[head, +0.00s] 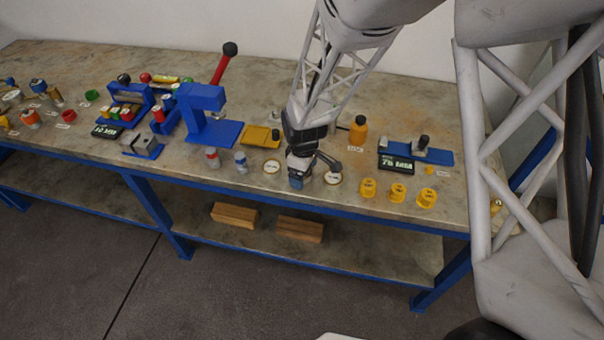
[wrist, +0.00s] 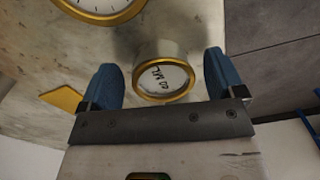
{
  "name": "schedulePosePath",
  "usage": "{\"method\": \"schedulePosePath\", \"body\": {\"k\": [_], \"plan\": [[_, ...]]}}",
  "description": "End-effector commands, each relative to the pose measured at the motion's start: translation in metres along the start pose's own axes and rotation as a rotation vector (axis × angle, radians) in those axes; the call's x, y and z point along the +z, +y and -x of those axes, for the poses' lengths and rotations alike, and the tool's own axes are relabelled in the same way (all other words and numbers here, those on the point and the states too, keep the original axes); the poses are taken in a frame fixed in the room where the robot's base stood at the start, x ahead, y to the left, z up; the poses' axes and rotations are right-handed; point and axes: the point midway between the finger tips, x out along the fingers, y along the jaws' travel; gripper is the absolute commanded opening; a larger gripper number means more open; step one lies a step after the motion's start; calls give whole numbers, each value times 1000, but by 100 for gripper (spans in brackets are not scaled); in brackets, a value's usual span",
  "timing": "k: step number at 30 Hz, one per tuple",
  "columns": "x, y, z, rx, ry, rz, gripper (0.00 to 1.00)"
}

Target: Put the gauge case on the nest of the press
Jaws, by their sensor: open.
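A gauge case (wrist: 162,78) with a brass-coloured rim and a white face marked with black text stands between the two blue fingers of my gripper (wrist: 162,82) in the wrist view. The fingers are open, with a gap on each side of it. In the head view my gripper (head: 297,182) is low over the bench's front part, and it hides what is between its fingers. Round white-faced gauges show to its left (head: 271,167) and right (head: 332,178). The blue press (head: 203,101), with a red lever, stands further left; its nest is not clearly visible.
A yellow tray (head: 262,137) lies between press and gripper. Red-topped (head: 212,157) and blue-topped (head: 240,162) small parts stand before the press. An orange bottle (head: 358,129), a blue fixture (head: 430,155) and yellow caps (head: 398,192) are to the right. Another gauge (wrist: 100,8) shows in the wrist view.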

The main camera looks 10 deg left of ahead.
Motion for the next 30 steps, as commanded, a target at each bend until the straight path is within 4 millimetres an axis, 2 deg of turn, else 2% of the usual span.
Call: {"method": "schedulePosePath", "body": {"k": [17, 30], "plan": [[0, 0, -2, 0, 0, 0, 88], [0, 0, -1, 0, 0, 0, 25]]}}
